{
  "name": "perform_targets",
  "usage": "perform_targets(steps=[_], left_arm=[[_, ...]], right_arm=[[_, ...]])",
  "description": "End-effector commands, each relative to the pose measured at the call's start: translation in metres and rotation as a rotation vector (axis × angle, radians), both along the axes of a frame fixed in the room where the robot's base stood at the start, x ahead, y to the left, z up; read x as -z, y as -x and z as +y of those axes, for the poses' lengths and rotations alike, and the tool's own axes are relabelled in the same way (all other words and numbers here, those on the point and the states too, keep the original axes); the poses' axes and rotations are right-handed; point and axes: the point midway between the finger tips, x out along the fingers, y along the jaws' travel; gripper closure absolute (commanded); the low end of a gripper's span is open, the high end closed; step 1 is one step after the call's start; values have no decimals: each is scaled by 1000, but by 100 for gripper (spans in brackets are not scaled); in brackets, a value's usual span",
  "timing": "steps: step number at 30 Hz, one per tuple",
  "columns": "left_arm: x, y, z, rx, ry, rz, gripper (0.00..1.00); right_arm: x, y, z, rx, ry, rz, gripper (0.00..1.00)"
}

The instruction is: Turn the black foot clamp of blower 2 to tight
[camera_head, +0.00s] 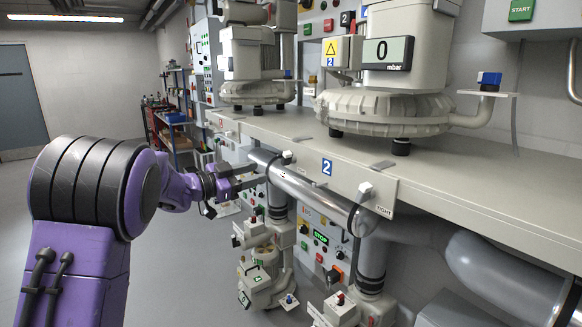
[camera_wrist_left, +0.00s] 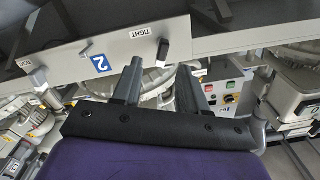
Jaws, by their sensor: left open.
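The black foot clamp (camera_head: 287,155) of blower 2 sits on the front edge of the bench, left of the blue "2" plate. In the left wrist view the black clamp (camera_wrist_left: 162,53) stands beside a "TIGHT" label (camera_wrist_left: 133,35). Blower 2 (camera_head: 385,105) stands on the bench above, its display reading 0 mbar. My left gripper (camera_head: 258,174) is open and empty, just left of and below the black clamp. In the left wrist view the clamp shows between its fingertips (camera_wrist_left: 162,68); I see no contact. My right gripper is not in view.
A white clamp (camera_head: 365,190) with a "TIGHT" label (camera_head: 384,211) sits farther right on the same edge. A shiny tube (camera_head: 310,192) runs below the edge, close to my left gripper. Panels and other blower units stand under the bench. The floor at left is clear.

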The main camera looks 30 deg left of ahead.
Motion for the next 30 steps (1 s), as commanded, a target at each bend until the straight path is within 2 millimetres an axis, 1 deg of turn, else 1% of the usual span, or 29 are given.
perform_targets(steps=[1,2,5,8,12,15,18,22,28,29,30], left_arm=[[-10,4,4,9,-27,-12,57],[-14,5,6,13,-38,-12,57],[-19,-2,5,13,-50,-11,57],[-19,-19,-1,10,-49,-9,57],[-19,-49,-12,6,-49,-9,57],[-18,-66,-20,6,-47,-9,57],[-17,-78,-25,6,-48,-10,57],[-16,-85,-29,6,-47,-10,57],[-15,-86,-30,8,-45,-10,57],[-15,-86,-30,8,-46,-10,64],[-15,-86,-30,8,-45,-10,77]], right_arm=[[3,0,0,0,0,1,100],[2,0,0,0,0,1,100],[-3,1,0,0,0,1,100],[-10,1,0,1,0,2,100],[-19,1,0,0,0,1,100],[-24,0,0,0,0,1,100],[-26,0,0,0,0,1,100],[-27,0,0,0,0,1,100],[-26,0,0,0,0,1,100],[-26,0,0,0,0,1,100],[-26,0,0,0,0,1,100]])
